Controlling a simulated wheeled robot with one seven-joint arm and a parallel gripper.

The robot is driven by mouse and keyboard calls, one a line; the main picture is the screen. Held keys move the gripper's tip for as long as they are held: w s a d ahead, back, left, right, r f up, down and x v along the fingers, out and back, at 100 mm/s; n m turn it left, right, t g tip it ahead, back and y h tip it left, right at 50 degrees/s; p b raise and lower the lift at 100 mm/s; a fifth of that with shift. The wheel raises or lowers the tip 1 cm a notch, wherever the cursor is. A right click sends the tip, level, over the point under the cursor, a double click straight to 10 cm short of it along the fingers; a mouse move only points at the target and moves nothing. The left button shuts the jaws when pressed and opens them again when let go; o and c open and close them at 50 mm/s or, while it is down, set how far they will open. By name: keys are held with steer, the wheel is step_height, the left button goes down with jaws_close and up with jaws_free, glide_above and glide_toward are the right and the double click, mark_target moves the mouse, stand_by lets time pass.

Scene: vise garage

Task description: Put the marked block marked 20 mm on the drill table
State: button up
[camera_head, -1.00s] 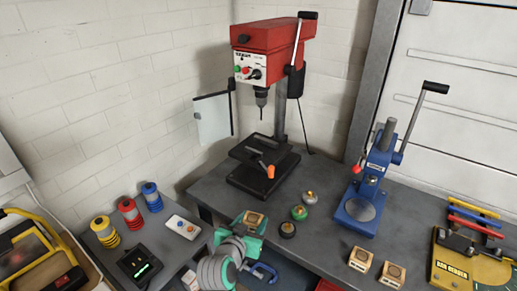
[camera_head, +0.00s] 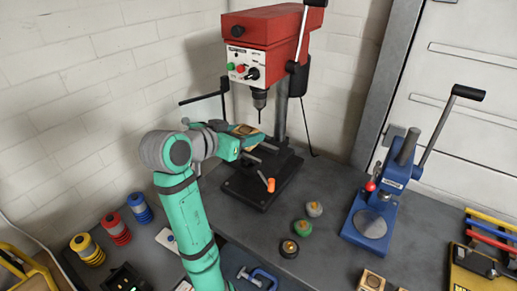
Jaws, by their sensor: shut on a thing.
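My gripper (camera_head: 238,141) is shut on a small wooden block (camera_head: 245,130) with a dark top. My teal arm reaches up from the bottom of the head view and holds the block beside the drill column, below and left of the chuck. The block appears over the left part of the dark drill table (camera_head: 281,161), which my gripper partly hides. I cannot tell whether block and table touch. The block's marking is too small to read.
The red drill press (camera_head: 268,40) stands at the back, its chuck (camera_head: 260,100) close to my gripper. An orange-tipped handle (camera_head: 271,185) sticks out in front. Three round weights (camera_head: 303,227), a blue arbor press (camera_head: 380,195) and another wooden block (camera_head: 372,281) stand to the right.

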steer(key=w+d+f, duration=0.1)
steer(key=w+f, duration=0.1)
steer(key=w, duration=0.2)
steer(key=w+f, duration=0.3)
steer(key=w, duration=0.1)
steer(key=w+d+f, duration=0.1)
steer(key=w+f, duration=0.2)
steer(key=w, duration=0.1)
steer(key=shift+d+f, duration=0.1)
steer(key=shift+d, duration=0.25)
steer(key=shift+w+d+f, duration=0.4)
steer(key=shift+w+f, duration=0.1)
steer(key=shift+f, duration=0.1)
steer(key=shift+w+f, duration=0.15)
steer(key=shift+f, duration=1.55)
steer(key=shift+f, duration=0.6)
steer(key=o, duration=1)
steer(key=shift+o, duration=0.2)
